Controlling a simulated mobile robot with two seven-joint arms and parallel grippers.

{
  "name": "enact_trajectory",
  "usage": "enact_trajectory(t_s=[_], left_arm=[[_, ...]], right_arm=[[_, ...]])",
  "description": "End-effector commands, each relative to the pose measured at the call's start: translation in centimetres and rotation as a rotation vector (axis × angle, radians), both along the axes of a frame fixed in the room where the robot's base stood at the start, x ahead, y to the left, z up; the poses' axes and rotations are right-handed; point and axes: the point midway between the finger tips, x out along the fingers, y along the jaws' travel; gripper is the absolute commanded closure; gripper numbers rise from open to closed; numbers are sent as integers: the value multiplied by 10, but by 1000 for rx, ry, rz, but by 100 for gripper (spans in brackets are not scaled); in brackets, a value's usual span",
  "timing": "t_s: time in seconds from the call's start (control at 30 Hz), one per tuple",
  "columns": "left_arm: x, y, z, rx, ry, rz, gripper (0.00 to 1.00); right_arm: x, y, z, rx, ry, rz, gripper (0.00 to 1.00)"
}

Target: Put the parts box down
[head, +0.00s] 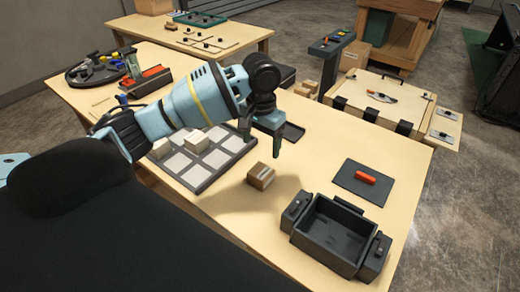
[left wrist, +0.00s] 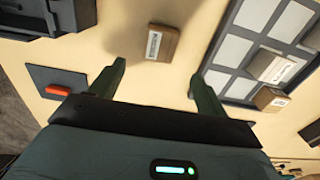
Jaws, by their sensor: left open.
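A small brown cardboard box (head: 261,176) with a pale label sits on the bare wooden tabletop, between the grid tray and the dark bin. In the left wrist view the box (left wrist: 158,43) shows just beyond the fingertips, apart from both fingers. My left gripper (head: 261,145) is open and empty above and slightly behind the box, its fingers pointing down. In the left wrist view its two fingers (left wrist: 158,74) are spread wide with bare table between them. My right gripper is not in view.
The grid tray (head: 179,165) with pale squares holds a few cartons. A dark grey bin (head: 330,236) stands at the front right, near a dark plate (head: 362,183) with a red handle. A round dark tray (head: 93,72) is at the far left. Bare table surrounds the box.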

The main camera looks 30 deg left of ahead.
Motion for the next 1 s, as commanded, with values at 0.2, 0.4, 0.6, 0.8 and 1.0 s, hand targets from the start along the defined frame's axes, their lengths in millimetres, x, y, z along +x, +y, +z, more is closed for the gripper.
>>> enact_trajectory(t_s=[0.2, 0.4, 0.6, 0.8, 1.0], left_arm=[[0, 0, 1, 0, 1, -10, 20], [0, 1, -9, 0, 7, -215, 20], [-1, 1, -23, -2, 10, -638, 20], [-1, 2, -34, -3, 10, -1070, 20], [-2, 2, -40, -2, 5, -1413, 20]], right_arm=[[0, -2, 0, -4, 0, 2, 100], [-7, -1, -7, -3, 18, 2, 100], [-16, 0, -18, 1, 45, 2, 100], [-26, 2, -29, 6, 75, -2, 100], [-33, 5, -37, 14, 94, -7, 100]])
